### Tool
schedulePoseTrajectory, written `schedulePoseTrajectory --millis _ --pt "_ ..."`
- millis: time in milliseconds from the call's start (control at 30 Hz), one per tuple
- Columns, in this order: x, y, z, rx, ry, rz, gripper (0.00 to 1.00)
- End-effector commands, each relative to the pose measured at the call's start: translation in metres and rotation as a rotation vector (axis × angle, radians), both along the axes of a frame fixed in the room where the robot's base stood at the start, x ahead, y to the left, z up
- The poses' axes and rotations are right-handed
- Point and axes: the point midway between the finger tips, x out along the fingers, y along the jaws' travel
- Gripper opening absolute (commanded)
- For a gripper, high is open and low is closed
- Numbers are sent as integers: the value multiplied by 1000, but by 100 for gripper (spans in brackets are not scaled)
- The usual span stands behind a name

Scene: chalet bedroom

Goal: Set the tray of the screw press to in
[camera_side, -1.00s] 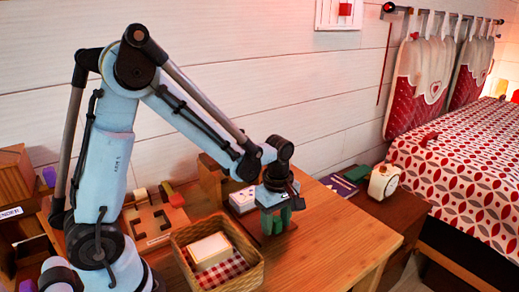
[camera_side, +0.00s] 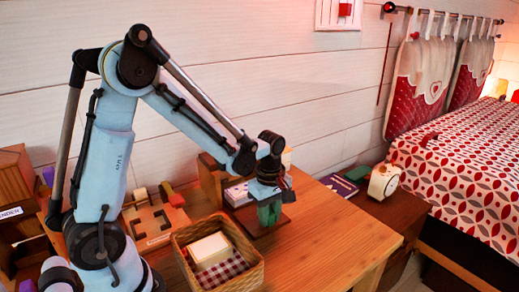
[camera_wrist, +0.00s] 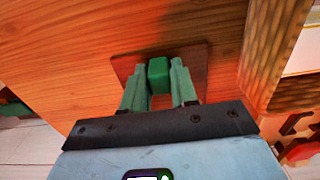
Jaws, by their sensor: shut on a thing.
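My gripper (camera_side: 268,212) (camera_wrist: 158,88) is shut on a small green block (camera_wrist: 158,73), with one finger on each side of it. The block stands on a flat brown plate (camera_wrist: 195,58), which looks like the tray of the press. In the side view the plate (camera_side: 287,219) lies low over the desk, under my gripper. A wooden upright (camera_side: 211,180), which may be part of the screw press, stands to the left behind my gripper. A white piece (camera_side: 238,193) with dark marks is beside it. My wrist partly hides this area.
A wicker basket (camera_side: 183,258) with a checked cloth and a pale block stands in front, left of my gripper. A wooden puzzle board (camera_side: 150,238) is further left. The desk (camera_side: 330,245) is clear to the right. A nightstand (camera_side: 398,212) with a cream clock (camera_side: 383,182) is beyond.

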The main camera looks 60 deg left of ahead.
Motion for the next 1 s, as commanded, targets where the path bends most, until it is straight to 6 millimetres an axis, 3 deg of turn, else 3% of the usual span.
schedulePoseTrajectory --millis 100,300,700,733,867,1000 --pt "1 31 0 0 -1 9 0" --pt "1 67 0 0 -2 5 0" --pt "0 79 0 7 -3 3 0" --pt "0 79 0 7 -3 4 30" --pt "0 78 0 5 -3 4 49" --pt "0 77 0 3 -2 2 49"
